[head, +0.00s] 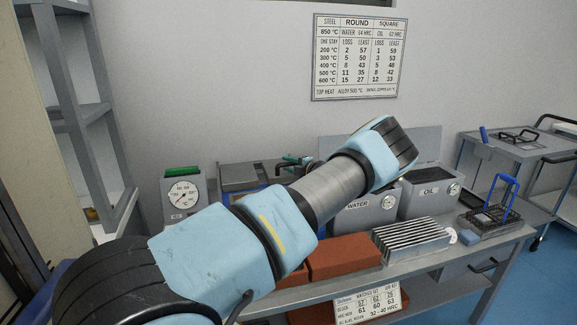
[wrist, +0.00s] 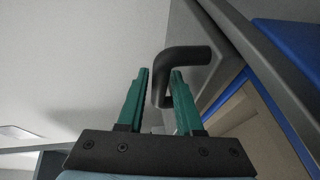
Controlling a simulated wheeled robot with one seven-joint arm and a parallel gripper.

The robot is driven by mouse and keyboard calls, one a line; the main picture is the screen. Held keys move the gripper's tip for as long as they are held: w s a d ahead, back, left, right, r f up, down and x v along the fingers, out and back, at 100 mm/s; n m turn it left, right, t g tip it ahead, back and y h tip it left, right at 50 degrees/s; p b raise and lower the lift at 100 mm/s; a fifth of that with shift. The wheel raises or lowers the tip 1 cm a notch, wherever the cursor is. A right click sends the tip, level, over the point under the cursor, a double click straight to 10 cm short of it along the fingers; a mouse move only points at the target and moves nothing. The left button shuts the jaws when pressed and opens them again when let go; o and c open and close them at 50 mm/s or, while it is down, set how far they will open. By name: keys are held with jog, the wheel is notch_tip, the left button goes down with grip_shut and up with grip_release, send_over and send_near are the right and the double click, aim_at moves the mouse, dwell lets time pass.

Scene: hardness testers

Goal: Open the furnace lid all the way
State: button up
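In the head view, a box with a grey top and blue sides, which looks like the furnace (head: 240,172), stands on the bench, partly hidden behind my arm. Its grey lid appears down, though my arm hides much of it. My gripper (head: 296,161) shows as small teal fingers at the box's right side. In the wrist view, my gripper (wrist: 159,72) has its two green fingers apart. A black bent handle (wrist: 184,57) reaches in from the right, and its end lies between the fingers or just beyond them. I cannot tell whether a finger touches it.
A dial gauge (head: 183,194) stands left of the box. The WATER tank (head: 352,218) and OIL tank (head: 428,201) stand to the right. Red bricks (head: 345,257), a ribbed metal block (head: 410,240) and a blue-handled basket (head: 495,212) lie along the bench front.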

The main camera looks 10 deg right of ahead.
jog(key=shift+o, duration=1.2)
jog(key=shift+s, duration=0.1)
jog(key=b+v, duration=0.2)
jog(key=v, duration=0.8)
jog(key=shift+s+d+r+b, duration=0.15)
jog(key=shift+s+d+b, duration=0.1)
jog(key=shift+b, duration=0.05)
